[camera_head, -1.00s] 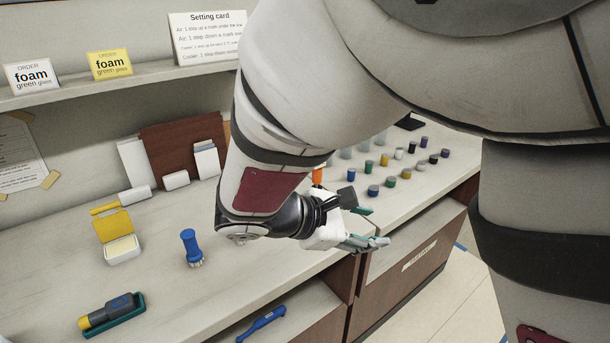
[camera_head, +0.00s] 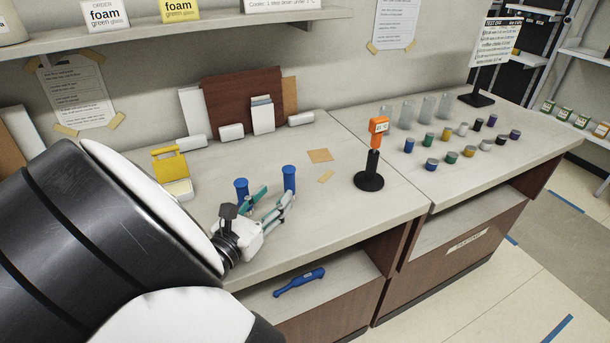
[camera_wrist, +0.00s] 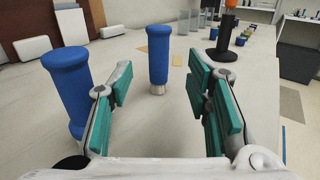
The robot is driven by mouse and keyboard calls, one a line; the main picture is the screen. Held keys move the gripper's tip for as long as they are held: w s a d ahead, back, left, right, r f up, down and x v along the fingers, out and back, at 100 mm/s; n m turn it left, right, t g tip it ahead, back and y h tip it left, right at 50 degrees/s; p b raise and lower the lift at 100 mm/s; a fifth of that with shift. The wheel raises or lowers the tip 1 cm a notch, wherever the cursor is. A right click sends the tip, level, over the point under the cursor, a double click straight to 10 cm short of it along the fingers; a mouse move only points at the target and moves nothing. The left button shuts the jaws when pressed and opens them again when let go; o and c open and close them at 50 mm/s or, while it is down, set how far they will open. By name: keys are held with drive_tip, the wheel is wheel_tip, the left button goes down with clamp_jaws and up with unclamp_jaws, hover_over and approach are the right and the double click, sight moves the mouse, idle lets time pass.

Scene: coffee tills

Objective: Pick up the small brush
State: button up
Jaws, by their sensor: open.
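Two upright blue-handled pieces stand on the counter. The right one (camera_head: 289,180) shows pale bristles at its foot in the wrist view (camera_wrist: 158,56), so it is a brush. The left one (camera_head: 241,188) looks larger and nearer in the wrist view (camera_wrist: 68,85); its foot is partly hidden behind my left finger there. My gripper (camera_head: 273,198) is open and empty, low over the counter near its front edge. In the wrist view the brush appears in the gap between my fingers (camera_wrist: 159,83), beyond the tips. The left piece is outside the left finger.
An orange-topped device on a black stand (camera_head: 369,170) stands to the right. A yellow-lidded box (camera_head: 170,167) is at the left. Boards (camera_head: 243,103) lean on the wall. Several small jars (camera_head: 446,134) and clear glasses are farther right. A blue tool (camera_head: 300,282) lies on the lower shelf.

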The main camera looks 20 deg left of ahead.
sight(286, 179)
drive_tip(key=w, duration=0.2)
drive_tip(key=w+b, duration=0.1)
drive_tip(key=w, duration=0.2)
drive_tip(key=w+r+b, duration=0.1)
drive_tip(key=w, duration=0.2)
drive_tip(key=shift+d, duration=0.2)
drive_tip(key=shift+c, duration=0.6)
clamp_jaws()
